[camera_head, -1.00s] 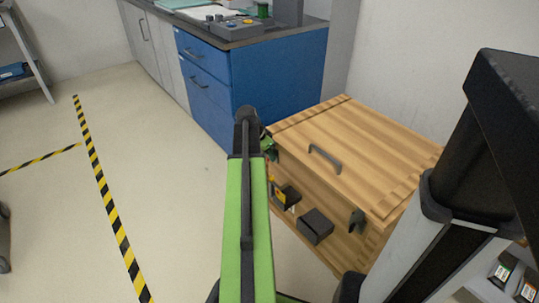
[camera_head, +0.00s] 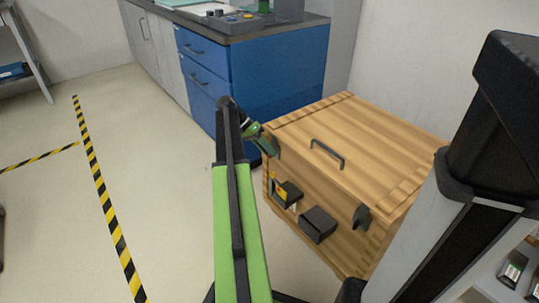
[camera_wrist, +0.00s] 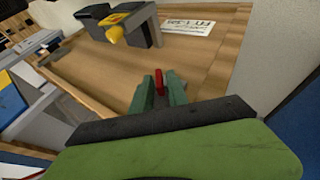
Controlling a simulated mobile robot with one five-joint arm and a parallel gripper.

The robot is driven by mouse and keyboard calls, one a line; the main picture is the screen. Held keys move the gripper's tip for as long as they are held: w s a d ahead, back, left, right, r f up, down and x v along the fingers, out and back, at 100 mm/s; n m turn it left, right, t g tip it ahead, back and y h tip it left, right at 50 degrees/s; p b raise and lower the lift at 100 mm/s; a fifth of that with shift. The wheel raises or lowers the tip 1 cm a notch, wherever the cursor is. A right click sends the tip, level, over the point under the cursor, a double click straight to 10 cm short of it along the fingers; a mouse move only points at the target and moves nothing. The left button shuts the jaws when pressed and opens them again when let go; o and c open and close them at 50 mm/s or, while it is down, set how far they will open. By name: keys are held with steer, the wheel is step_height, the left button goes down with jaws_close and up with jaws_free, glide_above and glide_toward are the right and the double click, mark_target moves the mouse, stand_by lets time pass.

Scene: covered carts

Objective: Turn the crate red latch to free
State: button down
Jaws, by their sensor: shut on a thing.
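The wooden crate (camera_head: 385,135) stands on the floor with its lid down. The red latch (camera_wrist: 159,78) shows in the wrist view as a small red piece between my two green fingers, against the crate's wood. My gripper (camera_wrist: 160,91) is shut on it. In the head view, my gripper (camera_head: 269,146) is at the crate's near left upper corner, and the red latch is hidden there. A dark green latch (camera_head: 362,217) sits at the right end of the crate's front.
The crate front carries a black block (camera_head: 319,225) and a dark fitting with a yellow part (camera_head: 281,191). A dark handle (camera_head: 328,153) is on the lid. A blue drawer cabinet (camera_head: 265,80) stands close behind. Open floor with striped tape (camera_head: 105,205) lies left.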

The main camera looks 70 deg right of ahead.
steer(key=shift+w+f+g+b, duration=0.1)
steer(key=shift+f+g+b, duration=0.05)
steer(key=shift+g+b, duration=0.35)
steer(key=shift+a+y, duration=0.1)
steer(key=shift+y, duration=0.2)
steer(key=c, duration=1.5)
jaws_free()
steer(key=shift+r, duration=0.2)
